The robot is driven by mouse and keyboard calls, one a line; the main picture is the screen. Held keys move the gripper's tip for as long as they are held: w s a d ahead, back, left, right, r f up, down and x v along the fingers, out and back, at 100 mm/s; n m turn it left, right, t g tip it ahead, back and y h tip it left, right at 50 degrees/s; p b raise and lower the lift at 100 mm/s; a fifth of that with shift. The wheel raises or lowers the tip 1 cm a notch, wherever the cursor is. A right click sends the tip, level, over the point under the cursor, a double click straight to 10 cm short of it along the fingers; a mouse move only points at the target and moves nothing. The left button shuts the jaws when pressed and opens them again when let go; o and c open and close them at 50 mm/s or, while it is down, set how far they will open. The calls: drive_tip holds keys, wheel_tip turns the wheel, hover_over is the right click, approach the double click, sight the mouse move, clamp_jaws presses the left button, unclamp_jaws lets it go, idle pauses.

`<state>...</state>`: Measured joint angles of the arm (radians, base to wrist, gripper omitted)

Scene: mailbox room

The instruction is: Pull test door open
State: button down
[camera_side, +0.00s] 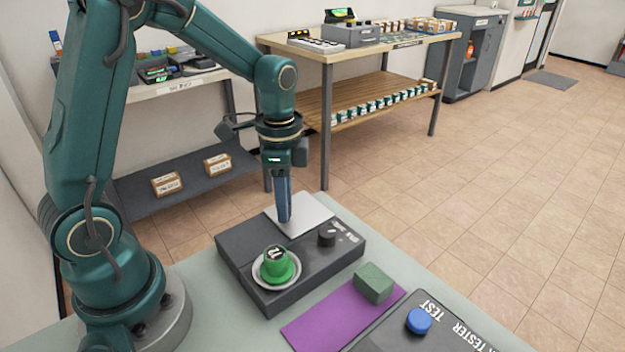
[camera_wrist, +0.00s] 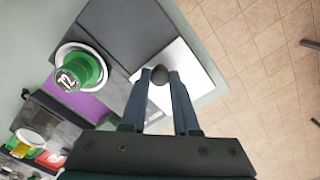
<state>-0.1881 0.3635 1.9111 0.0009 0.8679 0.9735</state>
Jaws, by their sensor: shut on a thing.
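A pale flat panel (camera_side: 312,212), which looks like the test door, lies at the back of a dark grey box (camera_side: 262,240). The panel also shows in the wrist view (camera_wrist: 190,72). My gripper (camera_side: 285,218) points down over the panel, its fingertips low at its surface. In the wrist view, my two blue fingers (camera_wrist: 161,74) are shut on a dark round knob (camera_wrist: 159,76) at the panel. The knob is hidden behind the fingers in the side view. I cannot tell whether the panel is raised at all.
A green weight (camera_side: 276,264) sits on a white dish on the box, near a black dial (camera_side: 327,236). In front are a purple mat (camera_side: 325,322) with a grey-green block (camera_side: 374,283), and a tester with a blue button (camera_side: 419,320). Shelves stand behind; the floor is at right.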

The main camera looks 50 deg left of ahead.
drive_tip(key=shift+r, duration=0.1)
drive_tip(key=shift+s, duration=3.95)
drive_tip(key=c, duration=0.6)
unclamp_jaws()
drive_tip(key=shift+c, duration=0.2)
drive_tip(key=shift+r, duration=2.55)
